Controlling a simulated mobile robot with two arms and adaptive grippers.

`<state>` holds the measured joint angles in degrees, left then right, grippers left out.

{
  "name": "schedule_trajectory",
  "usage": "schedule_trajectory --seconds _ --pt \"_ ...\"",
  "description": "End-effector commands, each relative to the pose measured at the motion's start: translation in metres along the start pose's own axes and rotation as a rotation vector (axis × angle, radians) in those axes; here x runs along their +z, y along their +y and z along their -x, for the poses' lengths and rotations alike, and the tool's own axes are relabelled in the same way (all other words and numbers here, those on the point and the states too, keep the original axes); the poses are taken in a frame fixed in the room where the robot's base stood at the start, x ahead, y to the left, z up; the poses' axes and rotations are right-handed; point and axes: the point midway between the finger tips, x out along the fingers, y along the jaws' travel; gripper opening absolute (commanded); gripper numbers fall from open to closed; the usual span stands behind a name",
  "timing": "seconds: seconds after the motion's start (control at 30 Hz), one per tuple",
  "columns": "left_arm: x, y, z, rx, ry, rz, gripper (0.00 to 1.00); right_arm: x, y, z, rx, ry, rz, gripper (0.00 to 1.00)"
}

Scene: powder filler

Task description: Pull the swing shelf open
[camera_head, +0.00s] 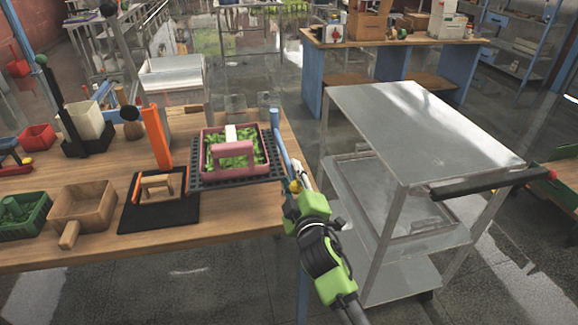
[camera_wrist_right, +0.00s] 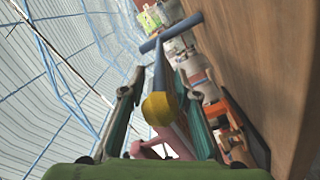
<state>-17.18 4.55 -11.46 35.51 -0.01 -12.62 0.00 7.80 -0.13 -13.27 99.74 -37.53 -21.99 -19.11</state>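A blue bar (camera_head: 281,145) with a yellow ball knob (camera_head: 295,187) at its near end runs along the table's right edge, beside a black perforated shelf (camera_head: 205,181). A pink basket (camera_head: 232,172) of green pieces stands on the shelf. Whether bar and shelf are joined I cannot tell. My right gripper (camera_head: 298,188) is at the knob. In the right wrist view, the fingers stand on both sides of the yellow knob (camera_wrist_right: 158,108), with a gap visible, and the blue bar (camera_wrist_right: 159,70) extends beyond it. My left gripper is not in view.
A grey metal cart (camera_head: 415,125) with a black handle stands close to the right of my right arm. On the wooden table (camera_head: 225,225) are a black mat (camera_head: 150,218), a wooden box (camera_head: 83,205) and a green basket (camera_head: 22,217). Floor shows between table and cart.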

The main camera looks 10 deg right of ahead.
Motion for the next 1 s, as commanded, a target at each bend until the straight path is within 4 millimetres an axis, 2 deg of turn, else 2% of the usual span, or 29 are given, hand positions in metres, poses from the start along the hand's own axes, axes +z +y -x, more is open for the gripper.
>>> schedule_trajectory --seconds 0.2,0.57,0.6,0.7,1.0 --pt "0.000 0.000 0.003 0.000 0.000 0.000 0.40 -0.001 0.001 -0.024 0.001 0.000 -0.001 0.29" --pt "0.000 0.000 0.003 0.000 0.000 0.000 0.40 0.000 0.000 -0.029 0.000 0.001 -0.001 0.29" --pt "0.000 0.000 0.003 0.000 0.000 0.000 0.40 0.000 0.000 -0.029 0.000 0.001 -0.001 0.26" --pt "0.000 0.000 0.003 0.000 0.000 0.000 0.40 0.000 0.000 -0.029 0.000 0.001 -0.001 0.00" --pt "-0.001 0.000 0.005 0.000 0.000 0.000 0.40 0.001 0.001 -0.029 -0.003 0.004 0.001 0.00"
